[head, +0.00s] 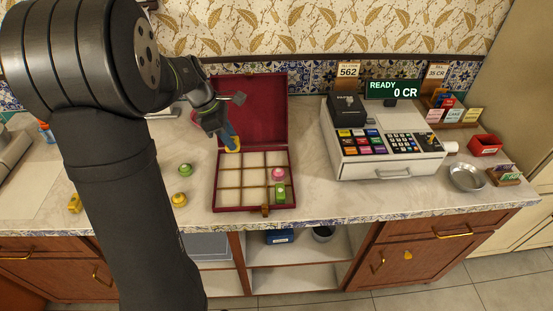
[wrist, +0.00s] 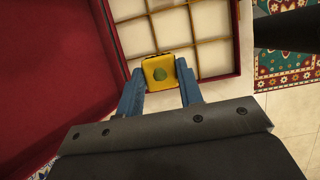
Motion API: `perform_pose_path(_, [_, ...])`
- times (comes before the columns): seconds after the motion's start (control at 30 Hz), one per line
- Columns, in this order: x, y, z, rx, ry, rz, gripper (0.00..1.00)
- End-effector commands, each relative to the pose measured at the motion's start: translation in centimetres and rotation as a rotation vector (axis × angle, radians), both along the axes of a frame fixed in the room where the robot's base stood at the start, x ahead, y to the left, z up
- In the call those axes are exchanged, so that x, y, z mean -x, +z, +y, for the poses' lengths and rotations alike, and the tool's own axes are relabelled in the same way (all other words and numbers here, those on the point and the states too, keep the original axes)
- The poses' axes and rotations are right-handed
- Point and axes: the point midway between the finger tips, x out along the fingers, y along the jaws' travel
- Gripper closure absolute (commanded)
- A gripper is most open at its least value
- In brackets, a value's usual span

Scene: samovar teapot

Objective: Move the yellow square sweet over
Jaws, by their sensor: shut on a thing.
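In the wrist view the sweet sits between the blue fingertips (wrist: 163,79). In the head view only a bit of its yellow (head: 236,145) shows. The gripper is above the back left part of an open dark red box (head: 235,210) divided into cream compartments. The sweet's height above the box is hard to tell. A pink round sweet (head: 278,174) and a green square sweet (head: 281,195) are in the box's right column.
On the counter left of the box are a green round sweet (head: 185,169), a yellow round sweet (head: 179,199) and another yellow piece (head: 75,203). The box's raised lid (head: 262,105) stands behind. A cash register (head: 385,160) and metal dish (head: 467,177) stand right.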

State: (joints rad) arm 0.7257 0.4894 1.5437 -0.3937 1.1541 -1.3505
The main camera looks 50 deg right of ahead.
Motion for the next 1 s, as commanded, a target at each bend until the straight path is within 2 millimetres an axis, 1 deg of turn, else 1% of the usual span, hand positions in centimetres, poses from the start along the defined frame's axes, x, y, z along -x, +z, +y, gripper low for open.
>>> perform_pose_path(0.03, [1.7,0.1,-1.6,0.001,-0.010,0.000,0.88])
perform_pose_path(0.1, [3.7,0.1,-3.6,0.004,-0.011,0.001,0.88])
perform_pose_path(0.17, [5.7,0.2,-5.2,0.006,-0.012,0.004,0.88])
perform_pose_path(0.2, [6.9,0.2,-6.2,0.008,-0.013,0.005,0.88])
perform_pose_path(0.3, [10.1,0.3,-8.4,0.011,-0.015,0.010,0.88])
perform_pose_path(0.4, [12.8,0.4,-10.1,0.015,-0.014,0.015,0.88])
perform_pose_path(0.5, [15.0,0.4,-11.3,0.018,-0.013,0.020,0.88])
perform_pose_path(0.6, [16.4,0.5,-12.0,0.020,-0.011,0.024,0.88])
perform_pose_path(0.7, [16.7,0.3,-12.3,0.021,-0.009,0.026,0.88])
perform_pose_path(0.77, [16.2,0.0,-12.4,0.019,-0.007,0.027,0.88])
perform_pose_path(0.87, [14.4,-1.2,-12.3,0.018,-0.004,0.028,0.88])
perform_pose_path(1.0, [11.1,-3.2,-12.4,0.018,-0.004,0.028,0.88])
